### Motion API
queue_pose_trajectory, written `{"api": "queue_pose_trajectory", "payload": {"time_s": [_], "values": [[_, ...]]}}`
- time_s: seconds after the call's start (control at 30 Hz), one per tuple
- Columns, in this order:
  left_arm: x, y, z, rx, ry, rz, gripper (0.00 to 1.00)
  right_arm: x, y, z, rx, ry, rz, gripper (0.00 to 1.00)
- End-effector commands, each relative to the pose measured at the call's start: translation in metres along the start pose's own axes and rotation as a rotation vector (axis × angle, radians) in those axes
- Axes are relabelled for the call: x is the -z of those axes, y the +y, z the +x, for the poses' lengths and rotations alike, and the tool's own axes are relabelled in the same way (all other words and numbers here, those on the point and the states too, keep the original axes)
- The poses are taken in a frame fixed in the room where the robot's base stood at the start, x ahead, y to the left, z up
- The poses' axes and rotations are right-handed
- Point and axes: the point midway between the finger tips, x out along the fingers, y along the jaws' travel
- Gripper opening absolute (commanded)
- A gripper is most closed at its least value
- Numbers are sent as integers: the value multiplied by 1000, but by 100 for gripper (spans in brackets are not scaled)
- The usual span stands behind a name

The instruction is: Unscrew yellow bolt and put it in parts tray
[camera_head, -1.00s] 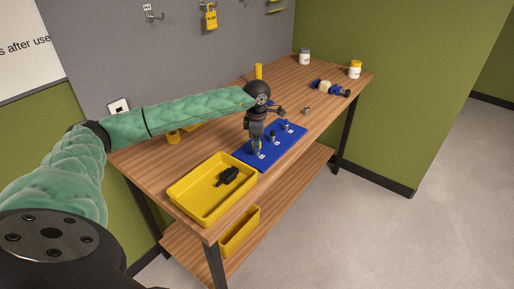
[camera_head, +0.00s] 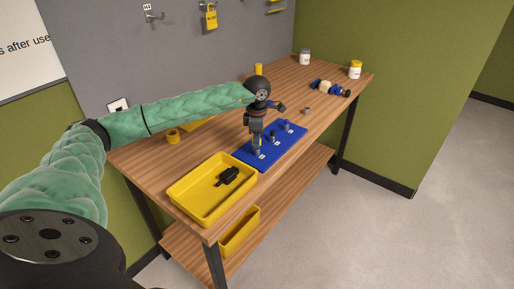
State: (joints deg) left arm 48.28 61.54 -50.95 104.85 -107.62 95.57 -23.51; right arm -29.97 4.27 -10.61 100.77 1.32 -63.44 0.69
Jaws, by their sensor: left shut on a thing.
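My left gripper (camera_head: 257,150) points down over the left end of the blue board (camera_head: 285,142) on the wooden bench. It is shut on the yellow bolt (camera_head: 260,142), of which only a small yellow patch shows between the fingers. I cannot tell whether the bolt is still in the board. Other dark bolts (camera_head: 273,137) stand on the board to the right. The yellow parts tray (camera_head: 178,198) is in front and to the left of the board, with a black object (camera_head: 228,176) in it. My right gripper is not in view.
A small metal nut (camera_head: 307,110), a blue and cream tool (camera_head: 325,87) and two jars (camera_head: 355,70) are toward the right back. A yellow bin (camera_head: 240,232) sits on the lower shelf.

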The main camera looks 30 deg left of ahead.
Motion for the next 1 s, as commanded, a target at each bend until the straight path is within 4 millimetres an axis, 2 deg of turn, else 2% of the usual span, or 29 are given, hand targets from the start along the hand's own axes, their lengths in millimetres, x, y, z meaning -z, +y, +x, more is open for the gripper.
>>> {"api": "queue_pose_trajectory", "payload": {"time_s": [0.5, 1.0], "values": [[0, 0, -7, 0, 0, 0, 0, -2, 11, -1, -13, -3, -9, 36], [0, 0, -23, 0, -1, 0, 0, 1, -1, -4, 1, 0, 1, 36]]}}
